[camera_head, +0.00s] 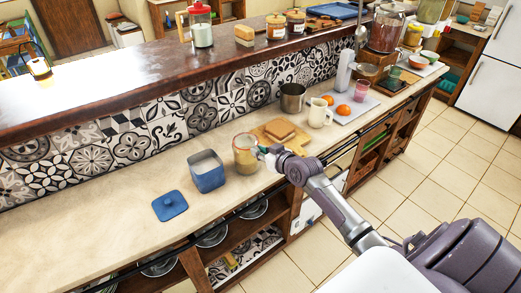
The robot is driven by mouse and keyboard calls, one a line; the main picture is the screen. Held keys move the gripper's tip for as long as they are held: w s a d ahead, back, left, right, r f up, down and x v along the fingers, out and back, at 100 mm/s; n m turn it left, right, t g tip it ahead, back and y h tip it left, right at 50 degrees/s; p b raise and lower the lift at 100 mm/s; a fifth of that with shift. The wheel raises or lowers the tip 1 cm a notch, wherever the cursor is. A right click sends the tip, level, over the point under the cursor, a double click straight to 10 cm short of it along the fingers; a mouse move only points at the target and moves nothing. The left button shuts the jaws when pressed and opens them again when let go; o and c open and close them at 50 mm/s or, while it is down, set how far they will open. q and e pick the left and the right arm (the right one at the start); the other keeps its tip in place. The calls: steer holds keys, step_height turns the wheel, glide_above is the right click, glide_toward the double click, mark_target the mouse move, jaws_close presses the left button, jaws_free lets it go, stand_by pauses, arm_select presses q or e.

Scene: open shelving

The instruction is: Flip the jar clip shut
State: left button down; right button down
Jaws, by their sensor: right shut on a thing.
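My left gripper is not in view.
A blue canister (206,171) stands left of the jar, with a blue square lid (170,205) lying beside it. A wooden board (288,139) with bread lies just right of the jar. A metal cup (292,98) and a white pitcher (320,112) stand further right. The counter's left end is clear.

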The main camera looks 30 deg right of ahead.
steer(key=c, duration=1.1)
jaws_free()
steer(key=v, duration=1.2)
